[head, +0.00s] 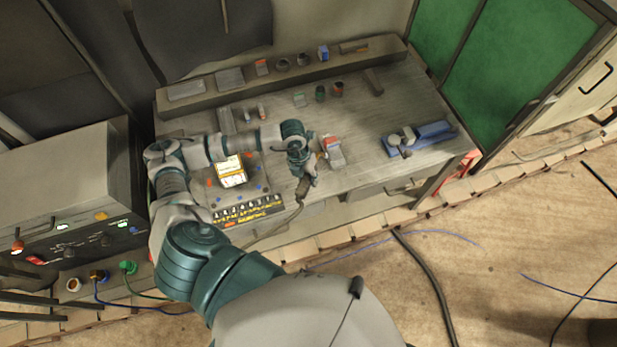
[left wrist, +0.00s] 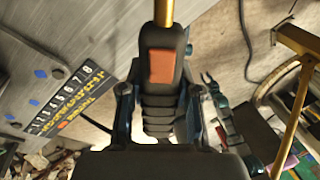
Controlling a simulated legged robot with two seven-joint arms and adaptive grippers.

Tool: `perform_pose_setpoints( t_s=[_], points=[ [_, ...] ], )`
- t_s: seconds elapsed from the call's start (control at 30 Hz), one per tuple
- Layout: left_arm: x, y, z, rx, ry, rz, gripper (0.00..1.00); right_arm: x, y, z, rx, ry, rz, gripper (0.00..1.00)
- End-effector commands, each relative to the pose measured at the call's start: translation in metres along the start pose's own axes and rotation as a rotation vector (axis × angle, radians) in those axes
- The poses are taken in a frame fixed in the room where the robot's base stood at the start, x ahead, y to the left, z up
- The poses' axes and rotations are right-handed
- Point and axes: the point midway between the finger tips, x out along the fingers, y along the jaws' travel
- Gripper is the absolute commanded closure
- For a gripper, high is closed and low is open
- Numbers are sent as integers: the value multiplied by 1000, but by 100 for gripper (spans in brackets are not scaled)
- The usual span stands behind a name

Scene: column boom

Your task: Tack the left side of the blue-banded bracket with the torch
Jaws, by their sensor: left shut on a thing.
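My left gripper (head: 303,165) is shut on the torch (head: 300,190) above the front part of the bench. In the left wrist view the torch (left wrist: 160,85) is clamped between the fingers, with a ribbed dark grip, an orange button and a brass neck running out of the top; its tip is out of view. A small block with a red top (head: 333,148) stands beside the gripper, to its right. A small blue-marked piece (head: 323,52) is on the back ledge; I cannot tell whether it is the bracket. A teal-and-dark arm with a small claw (left wrist: 211,84), apparently my right one, is too small to read.
The bench (head: 370,105) holds a blue clamp-like fixture (head: 420,138) at right, small cups behind, and a numbered strip (head: 247,210) at front left. A control box (head: 75,195) stands left, a green screen (head: 540,50) at right. The torch cable hangs toward me.

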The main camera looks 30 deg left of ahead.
Motion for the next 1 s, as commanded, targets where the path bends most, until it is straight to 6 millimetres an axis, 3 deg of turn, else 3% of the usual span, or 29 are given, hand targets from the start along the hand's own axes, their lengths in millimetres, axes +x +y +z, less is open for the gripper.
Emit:
perform_pose_setpoints(
  t_s=[0.53, 1.0],
  points=[
    [-49, -6, -14, 1, -2, -1, 100, -36, 1, -4, 1, 2, 0, 63],
    [-74, -8, -23, 1, -1, -1, 100, -37, 4, -4, -1, 1, 4, 63]
  ],
)
